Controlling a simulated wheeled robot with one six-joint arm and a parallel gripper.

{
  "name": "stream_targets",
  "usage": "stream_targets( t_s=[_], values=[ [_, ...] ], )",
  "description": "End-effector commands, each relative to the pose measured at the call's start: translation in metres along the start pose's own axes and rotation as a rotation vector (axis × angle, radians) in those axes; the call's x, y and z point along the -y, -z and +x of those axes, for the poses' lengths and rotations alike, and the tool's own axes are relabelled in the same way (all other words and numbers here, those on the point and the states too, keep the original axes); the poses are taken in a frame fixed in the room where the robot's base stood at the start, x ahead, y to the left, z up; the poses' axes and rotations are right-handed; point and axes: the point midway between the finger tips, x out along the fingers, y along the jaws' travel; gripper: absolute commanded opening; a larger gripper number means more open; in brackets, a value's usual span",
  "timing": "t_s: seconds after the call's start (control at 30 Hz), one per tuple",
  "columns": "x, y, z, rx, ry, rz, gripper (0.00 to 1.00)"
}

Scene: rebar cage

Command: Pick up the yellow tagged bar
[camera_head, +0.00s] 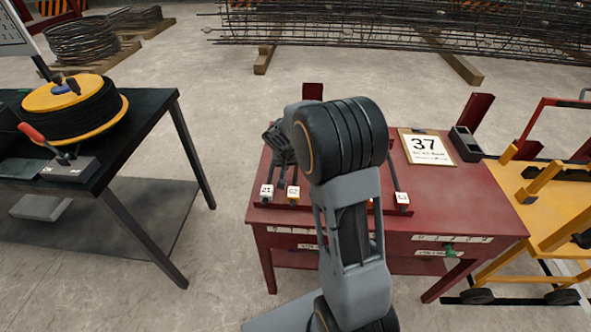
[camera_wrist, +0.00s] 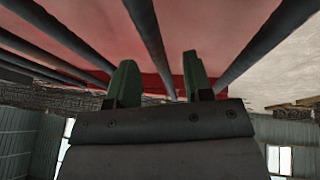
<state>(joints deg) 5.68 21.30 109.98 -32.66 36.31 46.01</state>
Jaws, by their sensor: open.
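Several dark bars lie on the red table (camera_head: 450,205), with small tags at their near ends. One tag with a yellow-orange look marks a bar (camera_head: 293,194); a white-tagged bar (camera_head: 266,193) lies just left of it. Another white-tagged bar (camera_head: 402,199) is at the right. My gripper (camera_head: 279,143) is over the left part of the table, partly hidden by my arm. In the wrist view, my gripper (camera_wrist: 160,68) has its green fingers open, and a dark bar (camera_wrist: 149,35) runs between them in the picture. No tag shows there, so I cannot tell which bar it is.
A framed card reading 37 (camera_head: 427,147) and a dark open box (camera_head: 466,144) are on the table's right side. A black bench (camera_head: 150,115) with a yellow reel (camera_head: 70,105) stands left. A yellow cart (camera_head: 560,215) stands right. Floor between bench and table is clear.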

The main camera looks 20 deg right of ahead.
Motion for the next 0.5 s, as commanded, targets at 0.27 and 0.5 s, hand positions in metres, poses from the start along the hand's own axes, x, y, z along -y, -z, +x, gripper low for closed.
stream_targets(
  t_s=[0.27,0.5],
  values=[
    [0.0001,-0.0001,0.0146,0.0,0.001,0.001,0.47],
    [0.0,0.0,0.0142,0.0,0.001,0.001,0.39]
  ],
)
